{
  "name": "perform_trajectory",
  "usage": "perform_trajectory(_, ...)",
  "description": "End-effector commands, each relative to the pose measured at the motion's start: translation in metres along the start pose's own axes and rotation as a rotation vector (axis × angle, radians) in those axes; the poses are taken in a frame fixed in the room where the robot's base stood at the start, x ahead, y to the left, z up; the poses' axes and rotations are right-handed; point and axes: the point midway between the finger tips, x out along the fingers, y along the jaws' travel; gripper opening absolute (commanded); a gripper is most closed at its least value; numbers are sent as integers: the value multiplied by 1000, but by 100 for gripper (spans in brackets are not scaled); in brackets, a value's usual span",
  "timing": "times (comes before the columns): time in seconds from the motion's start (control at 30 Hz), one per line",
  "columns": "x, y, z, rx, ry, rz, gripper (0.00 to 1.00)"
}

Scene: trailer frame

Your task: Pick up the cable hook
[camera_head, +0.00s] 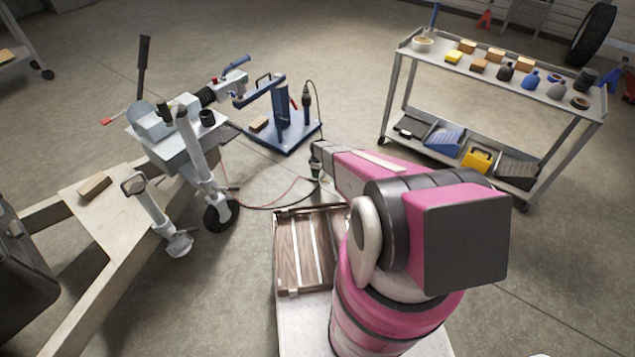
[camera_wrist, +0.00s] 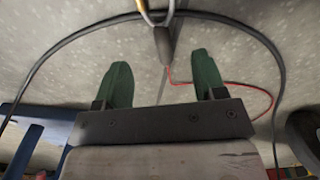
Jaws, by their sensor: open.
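What looks like the cable hook is a silver and yellowish metal loop (camera_wrist: 155,14) at the top centre of the wrist view, partly cut off by the edge. A dark grip or sleeve (camera_wrist: 165,45) hangs below it, near the gap between my fingertips. My gripper (camera_wrist: 162,64) has two green fingers spread apart, with nothing clamped between them. In the head view my gripper (camera_head: 317,162) is small and partly hidden by my arm, and I cannot make out the hook there.
A black cable (camera_wrist: 60,45) arcs around the gripper, and a thin red wire (camera_wrist: 235,82) runs to the right. A blue stand (camera_head: 282,130) is beyond my gripper. A grey trailer coupling (camera_head: 180,140) is at left, a loaded trolley (camera_head: 505,75) at right. Concrete floor lies between.

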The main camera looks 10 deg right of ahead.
Motion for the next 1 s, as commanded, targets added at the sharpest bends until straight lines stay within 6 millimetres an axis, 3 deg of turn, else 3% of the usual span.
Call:
perform_trajectory(0.03,9,1,-1,0,0,-1,64)
perform_trajectory(0.33,30,0,-1,1,0,0,64)
perform_trajectory(0.6,66,0,-2,2,0,0,64)
perform_trajectory(0.87,69,-2,-1,2,0,1,64)
perform_trajectory(1.0,69,-2,-1,2,0,0,22)
